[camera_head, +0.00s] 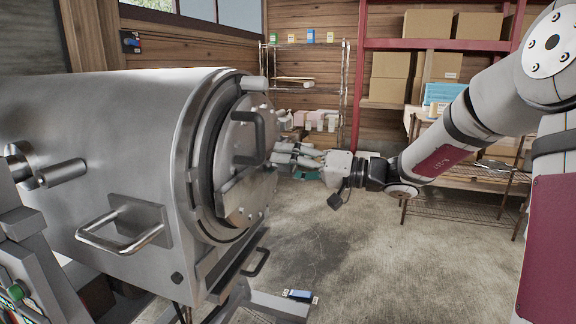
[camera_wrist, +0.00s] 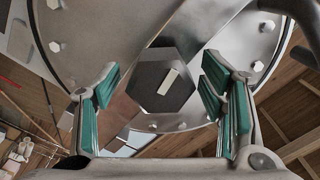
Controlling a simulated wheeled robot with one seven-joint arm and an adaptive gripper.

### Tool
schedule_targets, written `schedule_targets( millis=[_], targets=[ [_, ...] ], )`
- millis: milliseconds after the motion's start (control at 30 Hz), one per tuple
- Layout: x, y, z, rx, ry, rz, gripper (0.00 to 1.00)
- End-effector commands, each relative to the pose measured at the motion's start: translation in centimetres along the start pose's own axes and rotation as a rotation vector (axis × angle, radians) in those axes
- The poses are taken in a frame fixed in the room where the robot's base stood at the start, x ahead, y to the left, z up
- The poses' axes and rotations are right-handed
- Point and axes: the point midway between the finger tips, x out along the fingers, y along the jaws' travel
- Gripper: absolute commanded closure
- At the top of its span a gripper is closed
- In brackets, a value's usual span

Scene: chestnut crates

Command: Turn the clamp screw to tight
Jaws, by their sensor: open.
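A large steel drum (camera_head: 120,140) lies on its side at the left, with a round bolted door (camera_head: 243,135) facing right. In the wrist view, the clamp screw shows as a dark hexagonal knob (camera_wrist: 158,85) with a pale bar mark (camera_wrist: 168,81), on a metal crossbar over the door. My gripper (camera_head: 290,158) is at the door's face in the head view. In the wrist view my gripper (camera_wrist: 153,92) is open, its green-padded fingers on either side of the knob with gaps visible. Whether either finger touches it, I cannot tell. The knob is hidden in the head view.
A handle (camera_head: 250,135) sticks out from the door, and another handle (camera_head: 120,235) from the drum's side. A wire shelf (camera_head: 303,85) and a red rack with cardboard boxes (camera_head: 427,22) stand at the back. The concrete floor (camera_head: 370,260) is mostly clear.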

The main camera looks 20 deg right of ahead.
Motion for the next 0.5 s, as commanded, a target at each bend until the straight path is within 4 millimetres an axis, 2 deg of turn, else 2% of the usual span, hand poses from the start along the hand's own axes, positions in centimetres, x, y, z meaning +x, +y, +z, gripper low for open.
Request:
schedule_targets(
  millis=[133,300,367,500],
  targets=[
    [-0.01,-0.01,0.0,0.0,0.0,0.0,0.35],
    [-0.02,0.0,0.0,0.0,0.0,0.0,0.74],
    [-0.02,0.0,0.0,0.0,0.0,0.0,0.84],
    [-0.02,-0.01,0.0,0.001,0.0,0.0,0.84]
  ],
)
